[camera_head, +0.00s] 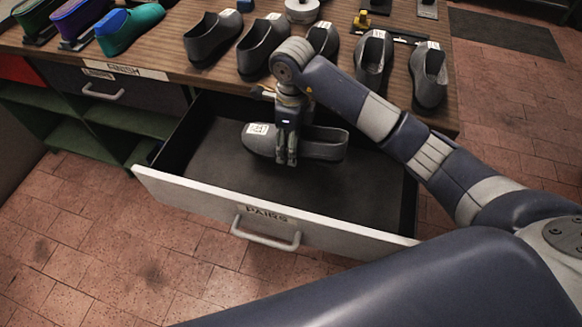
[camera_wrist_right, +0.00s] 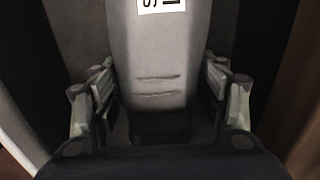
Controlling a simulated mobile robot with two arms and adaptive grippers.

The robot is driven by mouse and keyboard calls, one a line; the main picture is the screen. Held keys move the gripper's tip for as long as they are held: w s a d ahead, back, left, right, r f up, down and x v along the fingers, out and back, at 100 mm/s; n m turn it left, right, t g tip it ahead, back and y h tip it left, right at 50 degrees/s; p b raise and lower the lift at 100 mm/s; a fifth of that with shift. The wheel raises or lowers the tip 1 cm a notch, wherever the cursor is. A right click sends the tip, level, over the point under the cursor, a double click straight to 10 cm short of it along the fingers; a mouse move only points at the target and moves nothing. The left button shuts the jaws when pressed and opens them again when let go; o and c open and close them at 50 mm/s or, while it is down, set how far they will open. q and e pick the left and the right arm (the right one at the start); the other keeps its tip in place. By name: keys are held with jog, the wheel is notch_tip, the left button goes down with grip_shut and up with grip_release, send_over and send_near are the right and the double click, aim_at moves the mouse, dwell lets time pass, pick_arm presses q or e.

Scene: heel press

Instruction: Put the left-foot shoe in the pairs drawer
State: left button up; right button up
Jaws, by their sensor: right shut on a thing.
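A grey shoe (camera_head: 318,146) with a white label on its toe is in the open pairs drawer, or just above its floor; I cannot tell if it touches. Its toe points left. My right gripper (camera_head: 287,160) reaches down into the drawer and is shut on the shoe around its middle. In the right wrist view the shoe (camera_wrist_right: 158,60) lies between the two fingers (camera_wrist_right: 160,110), with part of its label at the top edge. The pairs drawer (camera_head: 190,199) is pulled out, its label and handle on the front. My left gripper is not in view.
Several grey shoes (camera_head: 212,38) stand on the wooden bench top (camera_head: 170,50) behind the drawer. Coloured shoes (camera_head: 128,28) stand at its left. A closed drawer labelled finish (camera_head: 140,92) and green shelves (camera_head: 128,120) are to the left. The drawer floor around the shoe is clear.

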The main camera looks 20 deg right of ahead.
aim_at(292, 168)
notch_tip(292, 168, down, 4)
jog(key=shift+r, duration=0.2)
notch_tip(292, 168, down, 4)
jog(key=shift+r+p, duration=0.15)
jog(key=shift+p, duration=0.15)
jog(key=shift+w, duration=0.1)
jog(key=shift+f, duration=0.2)
jog(key=o, duration=1.4)
jog(key=shift+o, duration=0.2)
